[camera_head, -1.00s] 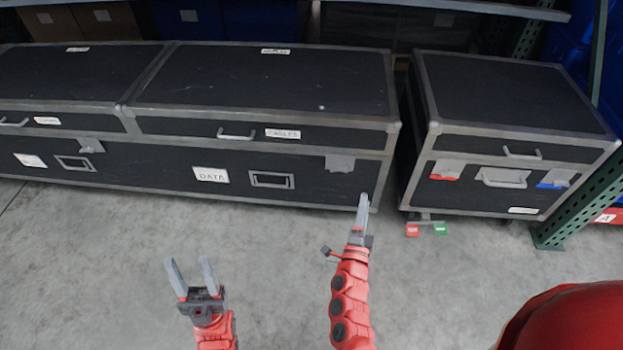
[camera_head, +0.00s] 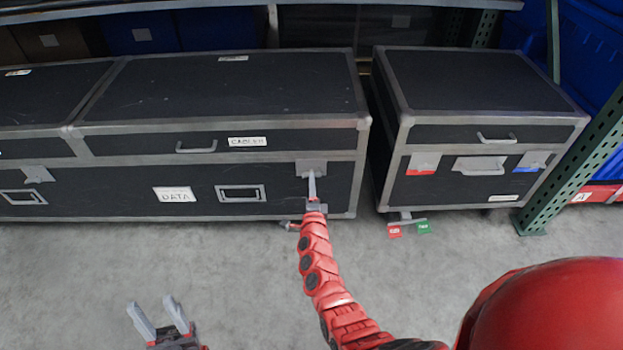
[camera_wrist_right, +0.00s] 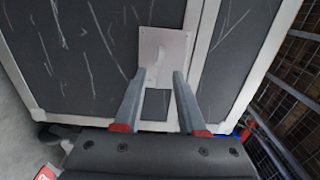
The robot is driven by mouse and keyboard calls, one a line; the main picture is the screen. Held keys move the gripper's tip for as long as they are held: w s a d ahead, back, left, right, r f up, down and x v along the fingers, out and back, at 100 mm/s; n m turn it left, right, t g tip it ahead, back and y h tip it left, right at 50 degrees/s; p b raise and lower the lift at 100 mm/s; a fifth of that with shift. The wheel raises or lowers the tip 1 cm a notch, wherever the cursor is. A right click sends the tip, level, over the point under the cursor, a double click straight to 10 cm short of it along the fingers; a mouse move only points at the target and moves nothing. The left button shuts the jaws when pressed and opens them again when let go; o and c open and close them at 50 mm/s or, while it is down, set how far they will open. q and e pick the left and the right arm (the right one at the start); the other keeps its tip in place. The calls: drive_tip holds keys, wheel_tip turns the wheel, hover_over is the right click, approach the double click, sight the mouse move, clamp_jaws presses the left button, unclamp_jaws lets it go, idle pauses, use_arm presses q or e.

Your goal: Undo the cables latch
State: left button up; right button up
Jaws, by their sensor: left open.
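The cables case (camera_head: 120,160) is a long black case with grey edging, and a CABLES label (camera_head: 248,142) sits on its lid front. Its latch (camera_head: 311,165) is a grey plate near the right end, just below the lid seam; it also shows in the right wrist view (camera_wrist_right: 165,45). My right gripper (camera_head: 312,178) points at the latch from the front. In the right wrist view its fingers (camera_wrist_right: 158,76) are apart, around the plate's lower part; I cannot tell if they touch it. My left gripper (camera_head: 156,312) is open and empty, low over the floor.
A smaller black case (camera_head: 480,85) with red and blue tagged latches stands to the right, past a narrow gap. A green perforated rack post (camera_head: 575,165) stands beside it. A DATA label (camera_head: 174,194) marks the long case's front.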

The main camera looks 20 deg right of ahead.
drive_tip(key=shift+b+x, duration=0.65)
drive_tip(key=shift+x, duration=1.6)
clamp_jaws()
